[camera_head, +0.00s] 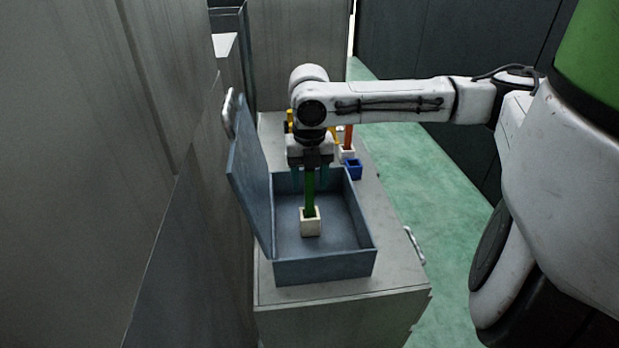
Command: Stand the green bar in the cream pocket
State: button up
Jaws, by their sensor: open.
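The green bar (310,191) stands upright in the blue-grey box, its lower end inside the cream pocket (311,226). The cream pocket is a small square holder on the box floor. My gripper (309,172) points down just above and behind the bar, with its teal fingers spread to either side of the bar's upper part. The fingers are open. The bar's top is close to the gripper body, and I cannot tell if they touch. The bottom of the bar is hidden by the pocket walls.
The open box (325,270) sits on a grey cabinet (335,310), its lid (249,190) tilted up at left near a grey wall. Behind the box stand a blue pocket (353,170) and an orange bar (348,137). Green floor (415,185) lies to the right.

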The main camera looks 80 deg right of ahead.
jog(key=shift+r, duration=0.1)
notch_tip(320, 180, up, 12)
jog(key=shift+r+b, duration=0.1)
jog(key=shift+b, duration=0.3)
